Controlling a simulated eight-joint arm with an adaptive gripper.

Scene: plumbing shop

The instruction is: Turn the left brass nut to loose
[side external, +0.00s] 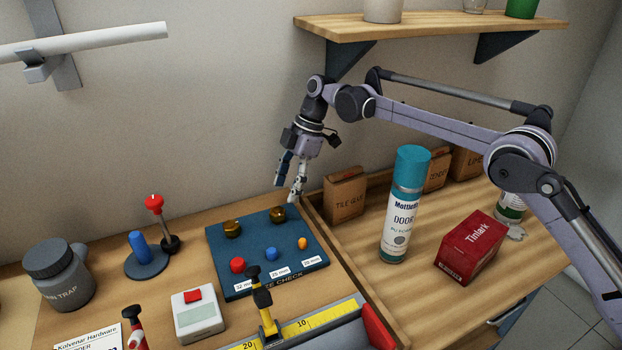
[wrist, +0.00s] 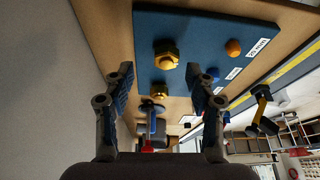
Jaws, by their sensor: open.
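A blue check board (side external: 258,246) lies on the bench with two brass nuts at its back edge. The left brass nut (side external: 232,228) also shows in the wrist view, between and beyond the fingers (wrist: 160,91). The right brass nut (side external: 278,213) is the larger one in the wrist view (wrist: 166,55). My gripper (side external: 286,190) is open and empty, pointing down above the back right of the board, near the right nut and apart from both nuts. Both fingers show in the wrist view (wrist: 159,80), spread wide.
Red (side external: 237,265), blue (side external: 271,254) and orange (side external: 302,243) knobs line the board's front. A red-topped lever (side external: 155,203) stands left of it. A wooden divider edge, tile glue box (side external: 345,195) and spray can (side external: 403,205) are to the right.

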